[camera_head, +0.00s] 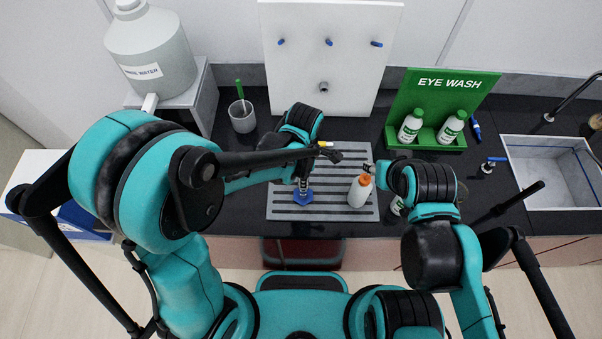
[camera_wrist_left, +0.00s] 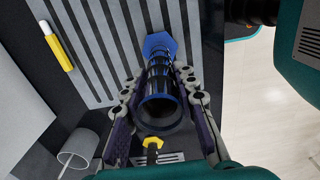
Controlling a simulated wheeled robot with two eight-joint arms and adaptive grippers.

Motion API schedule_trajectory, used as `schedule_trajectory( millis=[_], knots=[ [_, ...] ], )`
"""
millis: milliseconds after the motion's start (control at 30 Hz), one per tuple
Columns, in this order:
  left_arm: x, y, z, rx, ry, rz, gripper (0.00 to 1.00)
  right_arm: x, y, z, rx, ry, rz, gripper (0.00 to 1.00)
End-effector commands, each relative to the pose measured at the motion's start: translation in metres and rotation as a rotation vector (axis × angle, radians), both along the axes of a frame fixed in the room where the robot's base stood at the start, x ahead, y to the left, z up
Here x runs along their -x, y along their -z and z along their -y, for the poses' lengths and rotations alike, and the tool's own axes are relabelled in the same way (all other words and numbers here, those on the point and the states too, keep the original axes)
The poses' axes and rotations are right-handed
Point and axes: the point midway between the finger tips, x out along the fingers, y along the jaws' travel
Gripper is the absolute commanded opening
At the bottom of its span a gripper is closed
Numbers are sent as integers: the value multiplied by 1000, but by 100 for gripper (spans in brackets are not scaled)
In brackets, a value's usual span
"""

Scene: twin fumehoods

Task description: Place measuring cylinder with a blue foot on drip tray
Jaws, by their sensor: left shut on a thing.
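The measuring cylinder stands roughly upright, its blue foot (camera_head: 303,197) at the left part of the grey slatted drip tray (camera_head: 283,212). In the left wrist view the blue foot (camera_wrist_left: 160,43) lies beyond the dark clear tube (camera_wrist_left: 161,105), with tray slats (camera_wrist_left: 110,45) beside it. I cannot tell whether the foot touches the tray. My left gripper (camera_head: 304,173) is shut on the tube, a finger on each side of it in the left wrist view (camera_wrist_left: 160,100). My right gripper (camera_head: 370,168) is by the top of an orange-capped white bottle (camera_head: 359,192); its jaw state is unclear.
The white bottle is on the tray's right part. A yellow-and-white stick (camera_head: 325,144) lies near the tray's back edge. A grey cup (camera_head: 242,118) with a green-handled item stands behind left. The green eye wash stand (camera_head: 400,130) and the sink (camera_head: 550,165) are to the right.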

Motion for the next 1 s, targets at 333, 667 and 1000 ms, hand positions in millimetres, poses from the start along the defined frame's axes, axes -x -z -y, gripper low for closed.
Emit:
schedule_trajectory(
  millis=[333,667,1000],
  knots=[
    [0,4,0,0,1,0,49,0,5,0,0,0,0,40],
    [0,0,0,0,1,0,49,0,0,0,0,0,0,40],
    [1,-66,0,0,1,0,49,0,-14,0,0,0,0,40]
  ],
)
